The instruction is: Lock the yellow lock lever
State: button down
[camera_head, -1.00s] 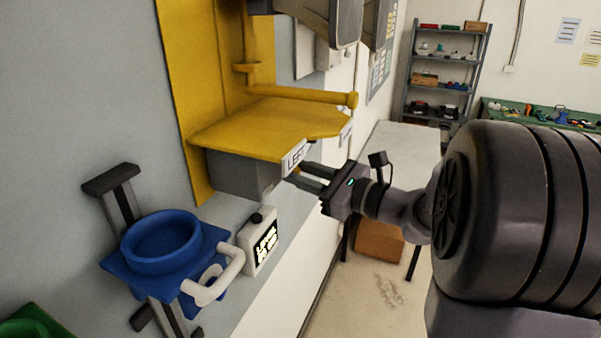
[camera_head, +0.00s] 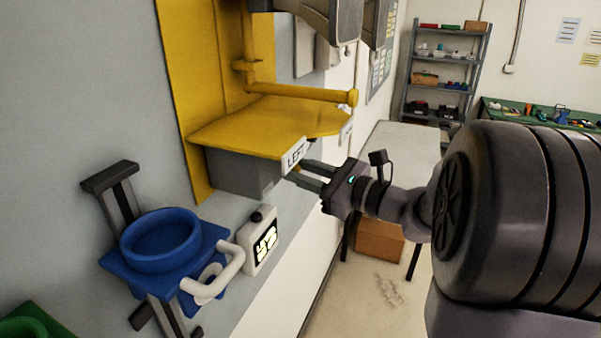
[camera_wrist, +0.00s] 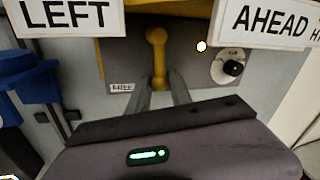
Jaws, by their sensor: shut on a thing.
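The yellow lock lever (camera_wrist: 157,50) shows in the wrist view on a grey panel. Its rounded knob is at the top and its shaft runs down between my fingers. My gripper (camera_wrist: 160,92) is shut on the lever's lower part, one finger on each side. A small label (camera_wrist: 121,87) lies left of the lever; its text is too small to read surely. In the head view my gripper (camera_head: 304,176) reaches below the yellow shelf by the LEFT sign (camera_head: 294,158). The lever is hidden there.
The yellow shelf (camera_head: 250,130) and its signs hang close above my fingers. An AHEAD sign (camera_wrist: 268,22) and a round black knob (camera_wrist: 233,68) are at right.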

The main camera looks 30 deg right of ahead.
jog(key=n+b, duration=0.2)
jog(key=b, duration=0.2)
jog(key=w+d+n+b, duration=0.1)
jog(key=n+b, duration=0.1)
jog(key=b, duration=0.1)
jog(key=w+d+n+t+b, duration=0.1)
jog(key=n+b, duration=0.1)
jog(key=b, duration=0.2)
jog(key=shift+d+r+y+b, duration=0.2)
jog(key=shift+r+y+b, duration=0.15)
jog(key=shift+y, duration=0.05)
jog(key=shift+r+n, duration=0.1)
jog(key=shift+n, duration=0.2)
jog(key=c, duration=1.2)
grip_release()
jog(key=shift+o, duration=0.2)
jog(key=b+v, duration=0.1)
jog(key=v, duration=1.6)
jog(key=shift+s+d+b, duration=0.2)
jog(key=shift+s+b, duration=0.05)
jog(key=shift+b, duration=0.1)
